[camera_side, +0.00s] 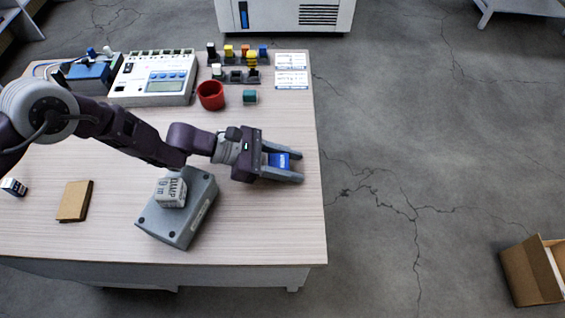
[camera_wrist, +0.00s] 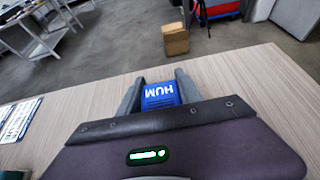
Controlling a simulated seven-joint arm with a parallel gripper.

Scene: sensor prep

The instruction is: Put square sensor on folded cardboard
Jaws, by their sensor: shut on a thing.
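My gripper (camera_side: 297,167) is shut on a blue, roughly square sensor block (camera_side: 278,160) and holds it over the right side of the table. The folded cardboard (camera_side: 75,201) is a small flat brown piece lying on the table at the left, well away from my gripper. It does not show in the wrist view.
A grey box (camera_side: 199,211) with a white lettered cube (camera_side: 171,192) on top stands between my gripper and the cardboard. A red cup (camera_side: 211,95), a teal block (camera_side: 250,96), a meter (camera_side: 154,78) and several coloured parts stand at the back. A small white-and-black block (camera_side: 13,187) lies far left.

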